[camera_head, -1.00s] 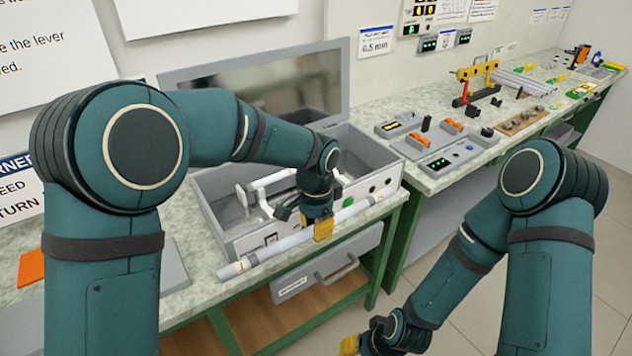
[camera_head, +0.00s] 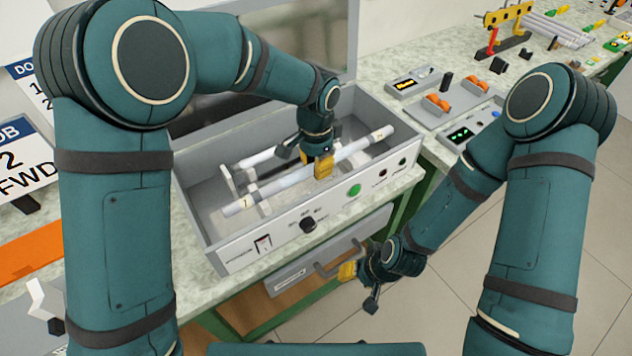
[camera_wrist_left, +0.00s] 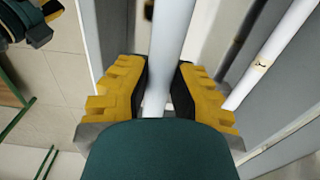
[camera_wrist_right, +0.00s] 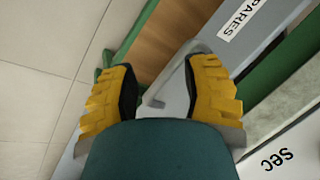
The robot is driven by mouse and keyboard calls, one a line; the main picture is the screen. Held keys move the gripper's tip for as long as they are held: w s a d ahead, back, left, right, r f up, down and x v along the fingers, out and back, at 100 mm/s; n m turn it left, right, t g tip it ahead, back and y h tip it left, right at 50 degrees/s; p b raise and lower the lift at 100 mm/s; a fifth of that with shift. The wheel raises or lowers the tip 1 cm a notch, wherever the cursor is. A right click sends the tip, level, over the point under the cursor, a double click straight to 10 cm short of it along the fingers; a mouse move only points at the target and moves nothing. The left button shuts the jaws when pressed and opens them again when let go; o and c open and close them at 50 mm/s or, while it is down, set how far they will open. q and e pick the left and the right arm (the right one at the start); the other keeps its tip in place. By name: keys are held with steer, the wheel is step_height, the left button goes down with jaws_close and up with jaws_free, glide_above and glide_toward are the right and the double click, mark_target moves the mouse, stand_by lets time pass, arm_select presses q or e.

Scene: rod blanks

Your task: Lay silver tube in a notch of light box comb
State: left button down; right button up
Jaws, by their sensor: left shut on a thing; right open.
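My left gripper (camera_head: 322,172) is shut on a silver tube (camera_head: 283,181), holding it near its middle. The tube slants across the grey light box (camera_head: 235,258), over its open inside, its left end lower in the picture. It also passes between the fingers in the left wrist view (camera_wrist_left: 168,45). Another pale tube (camera_head: 257,159) lies farther back in the box and also shows in the left wrist view (camera_wrist_left: 268,55). The comb's notches are not clear behind the held tube and gripper. My right gripper (camera_head: 349,270) is open and empty, near the drawer front below the box.
The box's front panel carries a green button (camera_head: 354,190) and a dark knob (camera_head: 308,224). Its raised lid stands behind. Below is a drawer with a handle (camera_wrist_right: 160,85). A control panel (camera_head: 470,130) and several devices stand on the bench to the right.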

arm_select(q)
step_height(320, 180, down, 7)
steer(key=shift+w+r+b, duration=0.1)
steer(key=shift+b, duration=0.6)
steer(key=shift+f, duration=0.25)
steer(key=c, duration=1)
jaws_free()
steer(key=shift+o, duration=0.2)
steer(key=shift+r, duration=0.15)
steer(key=shift+r, duration=0.25)
step_height(320, 180, up, 12)
steer(key=p, duration=0.2)
steer(key=shift+f+p, duration=0.15)
steer(key=shift+p, duration=0.2)
